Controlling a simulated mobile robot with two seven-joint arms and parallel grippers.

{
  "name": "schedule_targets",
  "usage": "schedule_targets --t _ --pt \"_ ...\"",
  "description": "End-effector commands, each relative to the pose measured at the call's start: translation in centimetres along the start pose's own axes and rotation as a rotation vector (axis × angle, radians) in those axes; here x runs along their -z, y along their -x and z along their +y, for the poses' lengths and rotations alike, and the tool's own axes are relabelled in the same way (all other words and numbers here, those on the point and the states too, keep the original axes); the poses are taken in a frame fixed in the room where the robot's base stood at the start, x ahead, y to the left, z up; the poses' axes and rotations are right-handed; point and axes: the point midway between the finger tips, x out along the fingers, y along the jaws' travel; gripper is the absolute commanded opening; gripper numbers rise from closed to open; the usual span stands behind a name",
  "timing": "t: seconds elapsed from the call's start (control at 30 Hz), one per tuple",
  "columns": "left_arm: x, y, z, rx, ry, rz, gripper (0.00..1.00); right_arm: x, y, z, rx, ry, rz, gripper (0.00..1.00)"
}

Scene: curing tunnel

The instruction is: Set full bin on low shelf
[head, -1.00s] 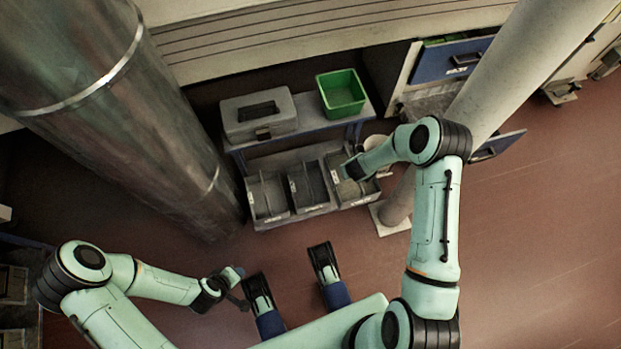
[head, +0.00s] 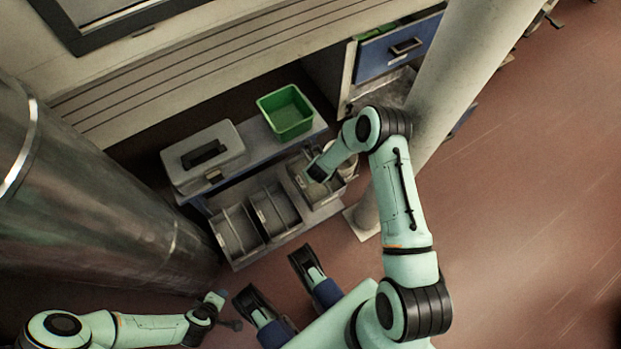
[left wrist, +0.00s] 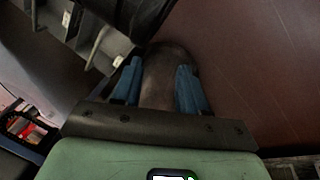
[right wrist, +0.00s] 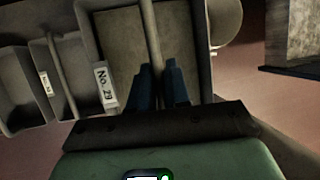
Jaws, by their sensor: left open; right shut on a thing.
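The full bin (head: 326,196) is a grey bin labelled No. 29, at the right end of a row on the low shelf of a blue-edged rack (head: 212,201). Whether the bin rests fully on the shelf cannot be told. My left gripper (head: 228,311) is open and empty, away from the rack; it also shows in the left wrist view (left wrist: 158,85).
Two more grey bins (head: 238,236) stand left of the held one. A grey case (head: 205,155) and a green bin (head: 287,112) sit on the rack's top. A metal cylinder (head: 90,215) stands left, a pale column (head: 458,60) right. Open floor (head: 530,200) lies right.

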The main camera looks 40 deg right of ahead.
Motion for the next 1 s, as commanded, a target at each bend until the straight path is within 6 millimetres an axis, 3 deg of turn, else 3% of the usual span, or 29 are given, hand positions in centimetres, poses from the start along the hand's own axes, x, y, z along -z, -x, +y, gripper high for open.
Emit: schedule_targets --t 0.1,0.3,0.63,0.83,1.0 --pt "-2.1 -1.7 -1.7 0.03 0.016 -0.064 0.43 1.4 -3.4 0.8 0.0 -0.001 0.002 0.0" --pt "-5.1 -3.2 -4.0 0.071 0.041 -0.158 0.43 3.0 -7.4 1.6 0.0 0.0 0.0 0.0" --pt "-7.0 -3.8 -5.3 0.098 0.058 -0.218 0.43 3.9 -9.8 2.1 0.001 -0.001 -0.002 0.0" --pt "-9.0 -4.5 -6.7 0.126 0.078 -0.281 0.43 5.1 -12.6 2.7 0.001 0.0 -0.002 0.0" --pt "-9.4 -4.4 -7.0 0.132 0.082 -0.294 0.43 5.2 -12.8 2.7 0.001 0.0 -0.003 0.0"
